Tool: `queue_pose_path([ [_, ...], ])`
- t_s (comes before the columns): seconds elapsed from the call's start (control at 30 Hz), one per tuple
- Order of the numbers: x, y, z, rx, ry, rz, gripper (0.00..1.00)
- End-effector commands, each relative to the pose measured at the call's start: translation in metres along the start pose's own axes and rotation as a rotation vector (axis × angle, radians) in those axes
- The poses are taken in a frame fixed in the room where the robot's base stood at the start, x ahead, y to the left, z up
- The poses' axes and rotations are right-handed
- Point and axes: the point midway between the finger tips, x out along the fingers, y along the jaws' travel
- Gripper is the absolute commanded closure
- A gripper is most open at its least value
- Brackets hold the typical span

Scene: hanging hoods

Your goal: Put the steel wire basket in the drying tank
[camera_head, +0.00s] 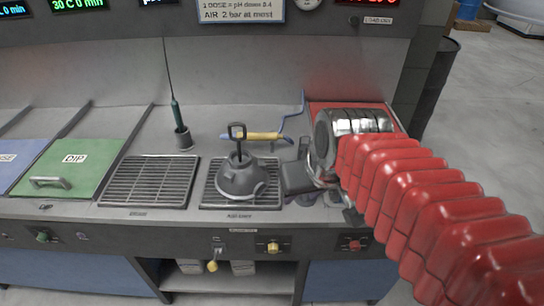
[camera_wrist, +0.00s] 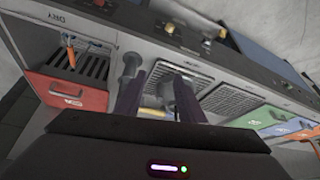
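In the wrist view, the tank by the "DRY" lettering (camera_wrist: 55,19) shows dark slats (camera_wrist: 97,66) beside a red lid (camera_wrist: 68,94). An orange-handled item stands at those slats (camera_wrist: 70,56). In the head view, my arm hides most of this tank, and only part of the red lid shows (camera_head: 345,106). My gripper (camera_head: 296,166) is low over the bench, right of a grey domed vessel with a black handle (camera_head: 242,178). In the wrist view, my gripper's fingers (camera_wrist: 158,88) stand apart, with nothing clearly held.
The grey vessel stands on a grate; another grate (camera_head: 150,182) to its left is bare. A yellow-and-blue tool (camera_head: 262,136) lies behind the vessel. A green-handled probe (camera_head: 176,112) stands in a cup.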

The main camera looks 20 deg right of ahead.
Motion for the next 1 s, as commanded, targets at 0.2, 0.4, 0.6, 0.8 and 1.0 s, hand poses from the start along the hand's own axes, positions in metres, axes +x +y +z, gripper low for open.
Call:
queue_pose_path([
  [0.2,-0.014,-0.019,0.034,-0.028,0.033,0.006,0.65],
  [0.4,-0.016,-0.022,0.043,-0.031,0.04,0.01,0.65],
  [0.6,-0.016,-0.022,0.043,-0.03,0.04,0.01,0.65],
  [0.8,-0.016,-0.022,0.042,-0.03,0.04,0.01,0.65],
  [1.0,-0.015,-0.022,0.043,-0.03,0.04,0.01,0.65],
])
